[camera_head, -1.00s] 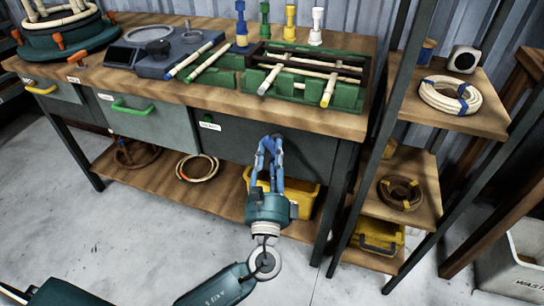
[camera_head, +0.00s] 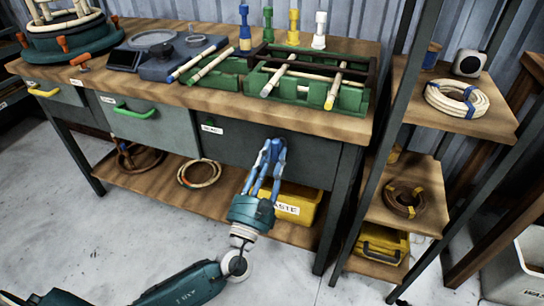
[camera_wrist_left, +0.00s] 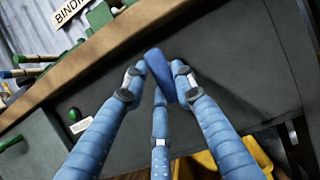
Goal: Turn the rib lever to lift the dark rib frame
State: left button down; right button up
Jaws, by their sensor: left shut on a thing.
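My left gripper (camera_head: 270,152) is at the dark front panel of the bench, below the green jig (camera_head: 352,99). Its blue fingers are shut on a smooth blue handle (camera_wrist_left: 158,74), apparently the rib lever, which shows between the fingertips in the left wrist view. The lever's mount is hidden by the fingers. The dark rib frame (camera_head: 322,57) lies over the jig on the bench top, across pale rattan pieces (camera_head: 273,80). I cannot tell how high it sits above them. My right gripper is not in view.
Blue, yellow and white pegs (camera_head: 293,28) stand behind the jig. A dark shelf post (camera_head: 402,90) rises to the right of the bench. A yellow bin (camera_head: 295,205) sits on the lower shelf behind my gripper. The floor in front is clear.

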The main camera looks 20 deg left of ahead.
pick_arm(q)
jog(key=shift+f, duration=0.1)
dwell(0.4)
jog(key=c, duration=1.4)
grip_release()
jog(key=shift+s, duration=0.1)
jog(key=v, duration=1.2)
